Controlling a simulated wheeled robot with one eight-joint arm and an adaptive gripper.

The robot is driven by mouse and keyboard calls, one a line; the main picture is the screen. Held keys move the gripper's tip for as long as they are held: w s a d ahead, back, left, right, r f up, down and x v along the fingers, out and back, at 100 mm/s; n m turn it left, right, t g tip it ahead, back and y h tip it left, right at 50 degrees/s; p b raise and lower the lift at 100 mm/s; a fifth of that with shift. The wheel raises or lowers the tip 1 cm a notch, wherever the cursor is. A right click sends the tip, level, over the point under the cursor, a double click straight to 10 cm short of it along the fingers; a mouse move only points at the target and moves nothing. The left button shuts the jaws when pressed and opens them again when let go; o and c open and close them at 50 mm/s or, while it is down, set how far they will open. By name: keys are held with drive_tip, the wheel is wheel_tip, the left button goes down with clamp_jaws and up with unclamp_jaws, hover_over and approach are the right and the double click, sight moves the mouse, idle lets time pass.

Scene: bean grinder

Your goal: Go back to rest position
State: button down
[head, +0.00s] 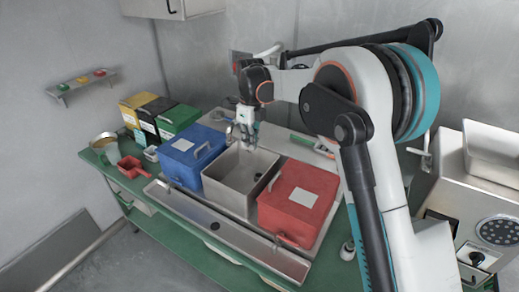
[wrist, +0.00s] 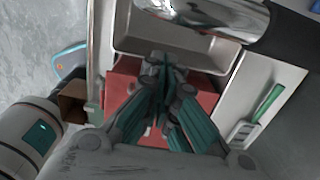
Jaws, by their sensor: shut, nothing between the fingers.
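My gripper (head: 243,133) hangs above the open grey metal bin (head: 246,163) in the middle of the bench. Its fingers are shut with nothing between them. In the wrist view the closed fingers (wrist: 163,65) point toward the bin's edge, with the red container behind them. My arm reaches in from the right and bends down over the bench.
A blue container (head: 186,165) stands left of the bin and a red container (head: 289,208) right of it. Yellow, black and green boxes (head: 176,120) and a red scoop (head: 132,168) are farther left. A machine (head: 485,195) stands at the right. A shiny metal cylinder (wrist: 212,15) is close ahead in the wrist view.

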drive_tip(key=s+d+r+n+t+b, duration=0.2)
drive_tip(key=s+d+r+n+b, duration=0.1)
drive_tip(key=s+d+r+n, duration=0.4)
drive_tip(key=s+d+r+n+t+b, duration=0.2)
drive_tip(key=s+d+n, duration=0.3)
drive_tip(key=s+d, duration=0.45)
drive_tip(key=s+d+f+n+t+b, duration=0.1)
drive_tip(key=s+d+f+n, duration=0.2)
drive_tip(key=s, duration=0.4)
drive_tip(key=s+d+f+n+t+b, duration=0.1)
drive_tip(key=s+d+f+n+b, duration=0.1)
drive_tip(key=s+f+n, duration=0.2)
drive_tip(key=s+d+f+n+b, duration=0.2)
drive_tip(key=s+n, duration=0.3)
drive_tip(key=s, duration=0.5)
drive_tip(key=shift+d+f+t, duration=0.4)
drive_tip(key=shift+d+f, duration=0.3)
drive_tip(key=shift+d, duration=0.1)
